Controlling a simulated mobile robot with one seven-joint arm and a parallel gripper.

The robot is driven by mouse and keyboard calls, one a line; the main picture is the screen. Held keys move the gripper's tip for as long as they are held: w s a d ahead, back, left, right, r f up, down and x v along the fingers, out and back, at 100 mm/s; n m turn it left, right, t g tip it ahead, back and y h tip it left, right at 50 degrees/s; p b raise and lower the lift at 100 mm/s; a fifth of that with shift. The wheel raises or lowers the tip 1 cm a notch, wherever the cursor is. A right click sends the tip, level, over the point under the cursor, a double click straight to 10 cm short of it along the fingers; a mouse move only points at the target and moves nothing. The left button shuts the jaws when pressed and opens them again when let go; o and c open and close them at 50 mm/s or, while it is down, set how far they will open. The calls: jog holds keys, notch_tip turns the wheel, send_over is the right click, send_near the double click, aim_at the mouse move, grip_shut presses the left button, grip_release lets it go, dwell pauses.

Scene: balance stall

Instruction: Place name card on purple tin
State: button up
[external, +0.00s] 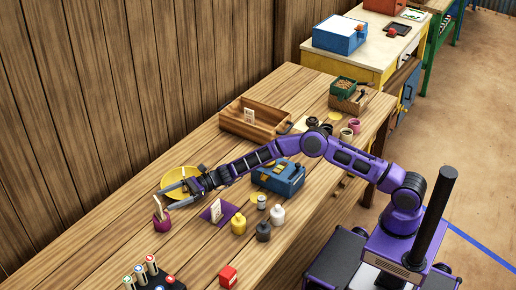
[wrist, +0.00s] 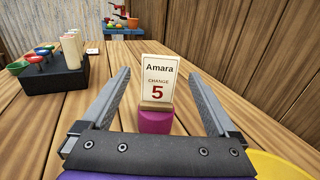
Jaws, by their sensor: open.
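The base appears to rest on top of the purple tin (wrist: 157,124), which is magenta. In the external view the card (external: 158,208) and the tin (external: 161,224) are at the left end of the table. My gripper (external: 164,198) is open beside them. In the wrist view its fingers (wrist: 157,75) spread to either side of the card, with visible gaps. Nothing is held.
A yellow bowl (external: 176,177) lies close behind my gripper. Another card (external: 216,211) stands on a purple mat (external: 229,211). A dark rack (external: 164,283) stands in front.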

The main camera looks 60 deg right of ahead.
jog(key=shift+v, duration=2.2)
